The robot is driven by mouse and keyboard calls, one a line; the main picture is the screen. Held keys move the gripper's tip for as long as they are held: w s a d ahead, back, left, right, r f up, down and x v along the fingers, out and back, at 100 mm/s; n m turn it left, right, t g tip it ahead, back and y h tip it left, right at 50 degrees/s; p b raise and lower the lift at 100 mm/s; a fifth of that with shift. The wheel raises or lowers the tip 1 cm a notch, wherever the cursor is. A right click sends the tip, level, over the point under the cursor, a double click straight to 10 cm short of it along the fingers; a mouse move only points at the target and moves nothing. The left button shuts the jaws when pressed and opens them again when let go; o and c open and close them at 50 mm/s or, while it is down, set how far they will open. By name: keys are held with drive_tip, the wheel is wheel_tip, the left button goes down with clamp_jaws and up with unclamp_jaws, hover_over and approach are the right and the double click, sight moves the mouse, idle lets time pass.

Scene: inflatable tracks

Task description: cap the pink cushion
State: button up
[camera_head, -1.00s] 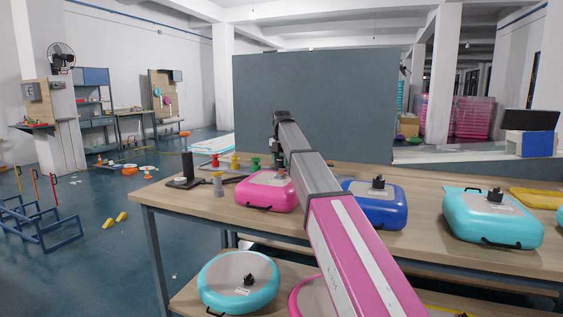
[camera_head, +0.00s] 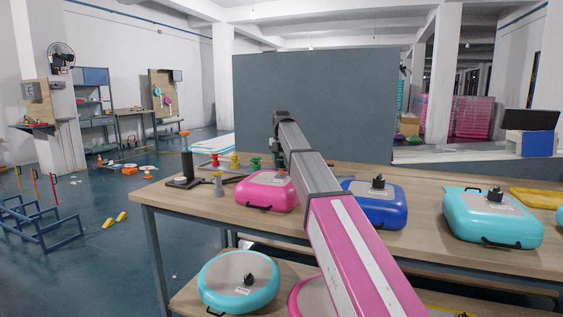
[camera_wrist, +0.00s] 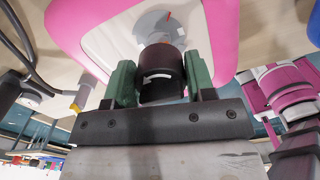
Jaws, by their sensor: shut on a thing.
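The pink cushion (camera_head: 262,192) lies on the table, left of the blue cushion, with my arm crossing in front of its right side. In the wrist view the pink cushion (camera_wrist: 222,28) fills the top, with a pale panel and a grey round valve patch (camera_wrist: 160,24). My gripper (camera_wrist: 160,82) has green fingers shut on a black cap (camera_wrist: 162,70) with a white curved mark. The cap is in front of the valve patch and hides part of it. I cannot tell whether it touches the valve.
The blue cushion (camera_head: 376,205) and a turquoise cushion (camera_head: 492,222) are to the right on the table. A black post stand (camera_head: 186,170) and small coloured pieces stand left of the pink cushion. A second turquoise cushion (camera_head: 238,286) sits on the lower shelf.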

sight(281, 173)
drive_tip(key=shift+f, duration=2)
drive_tip(key=n, duration=0.5)
drive_tip(key=o, duration=1)
